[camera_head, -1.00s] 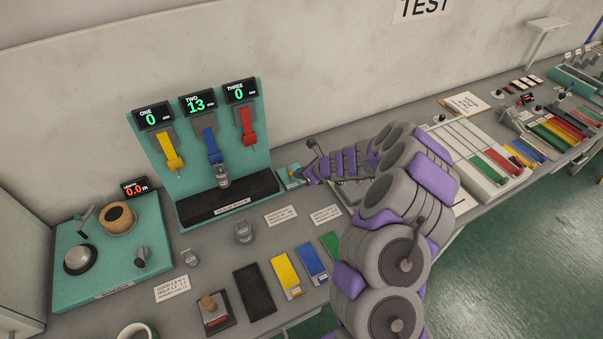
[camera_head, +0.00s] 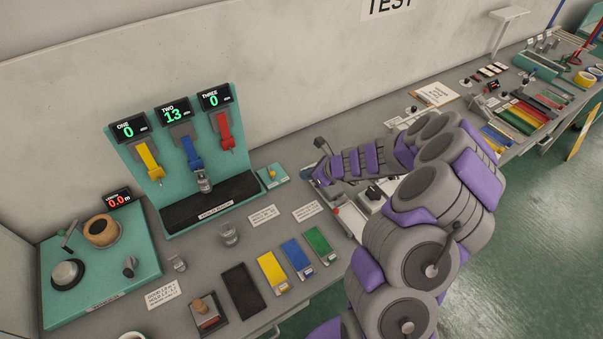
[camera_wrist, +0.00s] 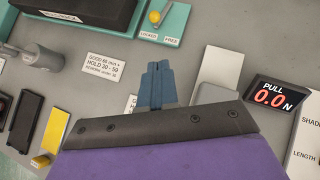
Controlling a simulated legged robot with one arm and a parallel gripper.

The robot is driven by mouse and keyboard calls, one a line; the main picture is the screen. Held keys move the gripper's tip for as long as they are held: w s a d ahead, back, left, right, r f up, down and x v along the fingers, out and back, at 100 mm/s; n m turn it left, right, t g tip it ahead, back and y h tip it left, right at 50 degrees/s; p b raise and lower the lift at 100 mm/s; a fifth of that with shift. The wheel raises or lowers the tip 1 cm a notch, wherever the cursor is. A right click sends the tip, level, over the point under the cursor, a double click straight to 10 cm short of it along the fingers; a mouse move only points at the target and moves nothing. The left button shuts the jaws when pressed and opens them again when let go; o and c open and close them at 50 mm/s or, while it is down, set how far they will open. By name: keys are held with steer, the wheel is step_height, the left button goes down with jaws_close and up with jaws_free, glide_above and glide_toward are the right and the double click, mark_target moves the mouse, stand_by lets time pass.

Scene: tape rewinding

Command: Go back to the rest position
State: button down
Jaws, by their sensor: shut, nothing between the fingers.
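My gripper (camera_head: 312,172) is at the end of my purple and grey arm, just right of the small teal block with a yellow knob (camera_head: 272,174). In the wrist view its blue fingers (camera_wrist: 157,82) are together, with nothing between them, over the grey bench (camera_head: 220,262). The fingertips point toward the gap between a printed card (camera_wrist: 105,68) and the knob block (camera_wrist: 158,20). How high they are above the bench is hard to tell.
A teal stand (camera_head: 195,128) holds yellow, blue and red tapes; a metal weight (camera_head: 204,182) hangs on the blue one. Its displays read 0, 13 and 0. A winder board (camera_head: 100,275), loose weights (camera_head: 229,235) and coloured pads (camera_head: 296,256) occupy the bench.

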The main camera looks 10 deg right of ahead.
steer(key=shift+s+d+r, duration=0.15)
steer(key=shift+r, duration=0.05)
steer(key=shift+d, duration=0.2)
